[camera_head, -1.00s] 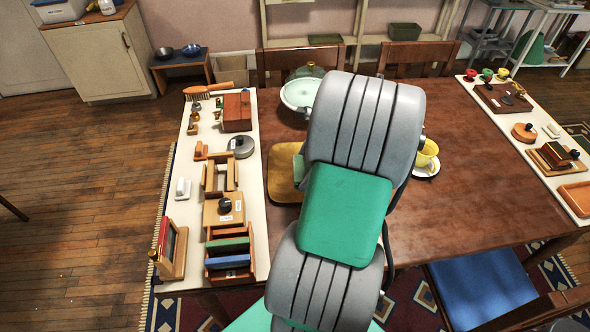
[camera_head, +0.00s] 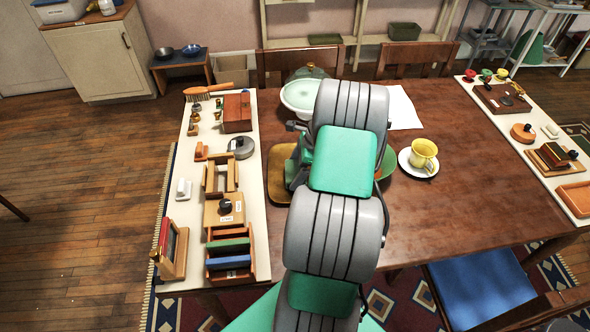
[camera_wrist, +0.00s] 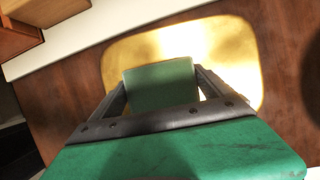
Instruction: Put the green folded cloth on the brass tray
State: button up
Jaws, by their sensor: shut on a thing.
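The green folded cloth (camera_wrist: 158,88) is between the fingers of my gripper (camera_wrist: 160,78) in the wrist view. My gripper is shut on it. The brass tray (camera_wrist: 232,52) lies beyond and around the cloth in that view, brightly lit. I cannot tell whether the cloth touches the tray or hangs above it. In the head view the brass tray (camera_head: 279,182) shows left of my arm on the brown table. My arm covers the tray's right part and the cloth there.
A cream board (camera_head: 196,262) with wooden boxes lines the table's left side. A pale bowl (camera_head: 299,97) stands behind the tray. A yellow cup (camera_head: 424,154) on a saucer and a white sheet (camera_head: 403,108) are right of my arm. The table's right middle is clear.

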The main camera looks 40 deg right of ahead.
jog(key=o, duration=1.6)
jog(key=shift+r, duration=0.1)
jog(key=v, duration=1.2)
jog(key=w+a+r+n+h, duration=0.15)
jog(key=a+r+n, duration=0.25)
jog(key=a+n, duration=0.55)
jog(key=w+a+r+n+h, duration=0.15)
jog(key=a+r+n, duration=0.35)
jog(key=a, duration=0.9)
jog(key=s+a+n, duration=0.3)
jog(key=n, duration=0.1)
jog(key=s+a+n, duration=0.6)
jog(key=a+n, duration=0.1)
jog(key=shift+f+n+h, duration=0.1)
jog(key=shift+n+h, duration=0.2)
jog(key=shift+n, duration=0.05)
